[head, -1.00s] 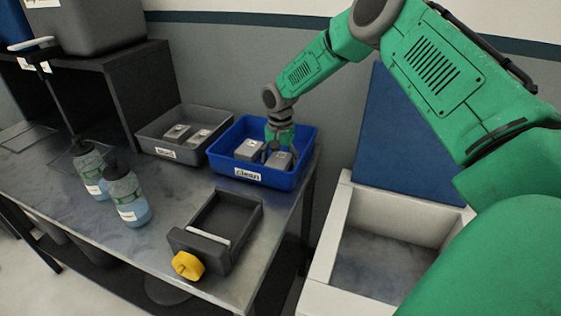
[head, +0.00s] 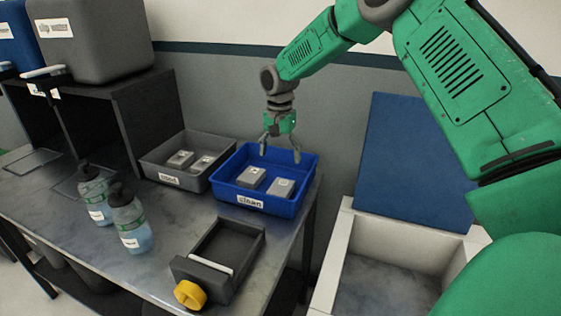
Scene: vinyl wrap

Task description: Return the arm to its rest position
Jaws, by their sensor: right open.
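My right gripper (head: 280,151) shows in the head view at the end of my green right arm (head: 315,50). It points down above the blue bin labelled "clean" (head: 277,206). Its fingers are spread apart with nothing between them. Two grey blocks lie in the blue bin: a left one (head: 251,177) and a right one (head: 281,188). The fingertips are above these blocks and apart from them. My left gripper is not in view.
A grey bin (head: 205,185) with two blocks stands left of the blue bin. A white open box (head: 330,262) stands right. Dark shelving (head: 125,115) rises at left.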

